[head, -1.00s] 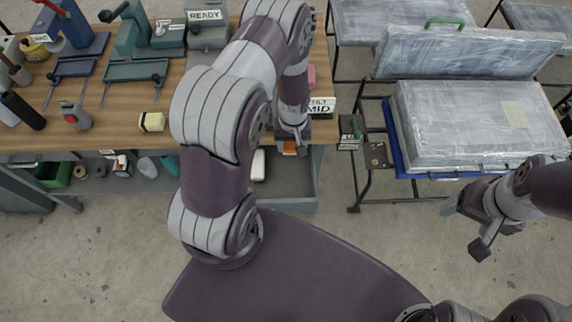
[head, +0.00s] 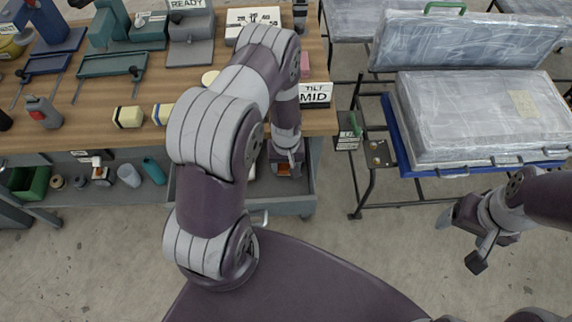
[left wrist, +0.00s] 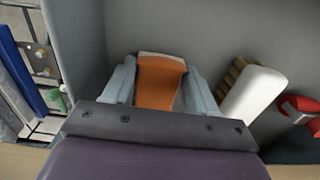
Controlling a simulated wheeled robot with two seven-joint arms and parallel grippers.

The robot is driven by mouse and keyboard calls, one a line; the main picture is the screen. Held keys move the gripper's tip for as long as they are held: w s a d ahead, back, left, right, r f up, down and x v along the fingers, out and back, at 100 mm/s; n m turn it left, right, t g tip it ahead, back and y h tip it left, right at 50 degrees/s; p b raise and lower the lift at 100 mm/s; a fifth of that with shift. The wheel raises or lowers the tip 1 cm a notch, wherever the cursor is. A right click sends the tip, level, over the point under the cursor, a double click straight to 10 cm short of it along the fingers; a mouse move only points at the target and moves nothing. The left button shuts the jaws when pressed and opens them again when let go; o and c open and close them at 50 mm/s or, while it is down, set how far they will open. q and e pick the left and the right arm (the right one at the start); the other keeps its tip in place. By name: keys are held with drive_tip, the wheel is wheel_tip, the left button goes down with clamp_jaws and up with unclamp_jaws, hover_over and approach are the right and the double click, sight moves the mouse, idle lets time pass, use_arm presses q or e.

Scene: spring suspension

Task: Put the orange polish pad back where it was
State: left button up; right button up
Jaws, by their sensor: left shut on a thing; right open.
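The orange polish pad (head: 283,170) is in my left gripper (head: 287,160), over the open grey drawer (head: 308,185) at the bench front. In the left wrist view the pad (left wrist: 160,82) is between the two fingers, with a pale strip along its far edge. The drawer's grey wall (left wrist: 190,25) rises just beyond it. I cannot tell whether the pad touches the drawer floor. My right gripper (head: 465,240) is open and empty, in front of the blue-edged cart at the right.
A white brush (left wrist: 255,95) with brown bristles lies just right of the pad, and a red item (left wrist: 300,105) lies further right. The TILT MID sign (head: 315,93) stands on the bench edge above. A cart with a wrapped case (head: 480,120) stands at the right.

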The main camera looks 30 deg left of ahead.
use_arm(q)
drive_tip(key=o, duration=1)
drive_tip(key=shift+f, duration=0.1)
